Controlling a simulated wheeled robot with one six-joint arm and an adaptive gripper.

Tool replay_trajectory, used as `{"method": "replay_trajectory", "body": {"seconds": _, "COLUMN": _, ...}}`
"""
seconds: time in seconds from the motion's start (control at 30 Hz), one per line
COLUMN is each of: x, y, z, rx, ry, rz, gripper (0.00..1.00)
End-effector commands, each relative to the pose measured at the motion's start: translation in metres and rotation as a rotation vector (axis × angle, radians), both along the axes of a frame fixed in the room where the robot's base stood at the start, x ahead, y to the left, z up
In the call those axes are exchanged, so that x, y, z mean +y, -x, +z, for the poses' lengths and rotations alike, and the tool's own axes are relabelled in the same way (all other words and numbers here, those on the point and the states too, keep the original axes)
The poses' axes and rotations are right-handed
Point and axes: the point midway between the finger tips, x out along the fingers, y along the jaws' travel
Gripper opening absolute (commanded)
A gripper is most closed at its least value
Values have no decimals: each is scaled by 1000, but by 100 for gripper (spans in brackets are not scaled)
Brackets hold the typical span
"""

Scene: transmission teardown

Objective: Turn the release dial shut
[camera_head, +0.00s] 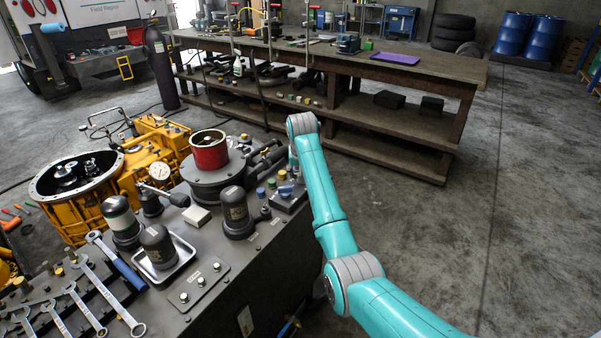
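My teal arm (325,190) reaches from the lower right toward the right end of the dark workbench (245,270). My gripper is hidden behind the arm's own links, so its fingers do not show. I cannot pick out the release dial for certain. A small block with blue and yellow caps (285,190) sits just left of the arm, at the bench's right end. A round gauge (159,171) with a white face stands farther left. A red cylinder (209,150) sits on a dark round housing behind the caps.
Dark canisters (236,212) stand on the bench, one in a metal tray (184,262). Several wrenches (105,285) lie at the front left. A yellow transmission housing (75,190) is behind. A long wooden table (425,68) stands at the back; the floor (530,200) at right is clear.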

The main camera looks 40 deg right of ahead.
Motion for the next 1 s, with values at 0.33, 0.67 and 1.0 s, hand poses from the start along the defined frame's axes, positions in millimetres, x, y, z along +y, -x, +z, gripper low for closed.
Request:
{"method": "replay_trajectory", "body": {"seconds": 0.33, "x": 2, "y": -1, "z": 0, "rx": 2, "ry": 0, "rz": -321, "gripper": 13}}
{"method": "replay_trajectory", "body": {"seconds": 0.67, "x": 2, "y": -2, "z": 0, "rx": 2, "ry": 1, "rz": -552, "gripper": 13}}
{"method": "replay_trajectory", "body": {"seconds": 1.0, "x": 2, "y": -2, "z": 0, "rx": 2, "ry": 0, "rz": -658, "gripper": 13}}
